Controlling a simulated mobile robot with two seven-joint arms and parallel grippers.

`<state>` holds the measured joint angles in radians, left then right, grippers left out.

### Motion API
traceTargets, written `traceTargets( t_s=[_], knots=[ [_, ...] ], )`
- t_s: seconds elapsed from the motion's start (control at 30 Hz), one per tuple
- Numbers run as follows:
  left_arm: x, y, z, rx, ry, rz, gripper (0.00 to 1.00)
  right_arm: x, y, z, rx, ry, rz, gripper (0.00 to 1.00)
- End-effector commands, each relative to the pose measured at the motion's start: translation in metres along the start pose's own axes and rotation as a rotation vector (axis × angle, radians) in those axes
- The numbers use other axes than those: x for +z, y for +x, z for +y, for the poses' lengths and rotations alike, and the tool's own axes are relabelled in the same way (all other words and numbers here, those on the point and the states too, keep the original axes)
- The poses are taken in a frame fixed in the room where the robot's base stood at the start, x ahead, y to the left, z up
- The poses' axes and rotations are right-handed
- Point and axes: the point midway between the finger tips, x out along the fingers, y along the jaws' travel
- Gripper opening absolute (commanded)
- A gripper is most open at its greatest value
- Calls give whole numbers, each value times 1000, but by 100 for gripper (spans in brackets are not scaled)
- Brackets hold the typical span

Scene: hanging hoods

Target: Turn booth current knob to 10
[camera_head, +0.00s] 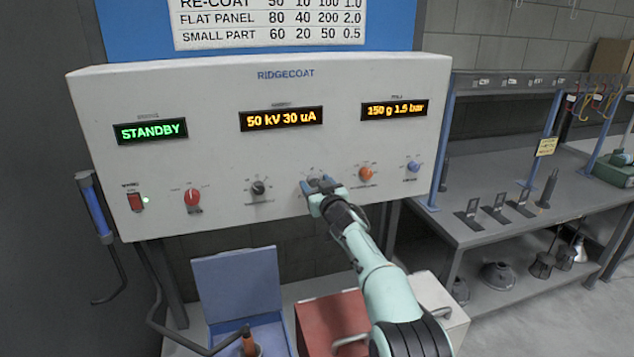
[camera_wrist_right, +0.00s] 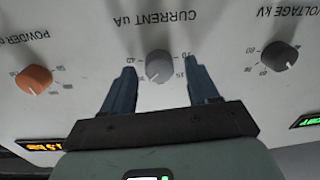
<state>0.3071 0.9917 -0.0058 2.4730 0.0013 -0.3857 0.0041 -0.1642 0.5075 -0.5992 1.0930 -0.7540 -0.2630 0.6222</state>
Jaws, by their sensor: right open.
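The grey booth current knob (camera_wrist_right: 159,66), labelled "CURRENT uA", sits on the white panel in the right wrist view. In the head view my gripper largely covers it. My right gripper (camera_head: 318,190) is open, with one finger on each side of the knob. In the wrist view gaps show between the knob and both fingers, so it is not gripped. The middle display (camera_head: 281,119) reads "50 kV 30 uA". My left gripper is not in view.
The dark voltage knob (camera_head: 258,188) and orange powder knob (camera_head: 366,174) flank the current knob. A red knob (camera_head: 192,197), a red switch (camera_head: 135,202) and a blue knob (camera_head: 413,166) are farther out. A red box (camera_head: 333,318) stands below the panel.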

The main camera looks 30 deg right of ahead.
Motion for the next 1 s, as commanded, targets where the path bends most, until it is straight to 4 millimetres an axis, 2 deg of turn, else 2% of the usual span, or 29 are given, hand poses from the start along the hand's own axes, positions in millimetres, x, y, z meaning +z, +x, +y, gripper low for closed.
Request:
traceTargets(
  t_s=[0.17,0.33,0.67,1.0],
  knots=[
    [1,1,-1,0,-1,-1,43,1,0,0,0,0,0,60],
    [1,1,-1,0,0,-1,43,1,0,0,0,0,0,4],
    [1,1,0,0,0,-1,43,0,0,0,1,-29,-1,4],
    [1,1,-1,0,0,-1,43,0,-1,0,0,-234,-12,4]
  ],
)
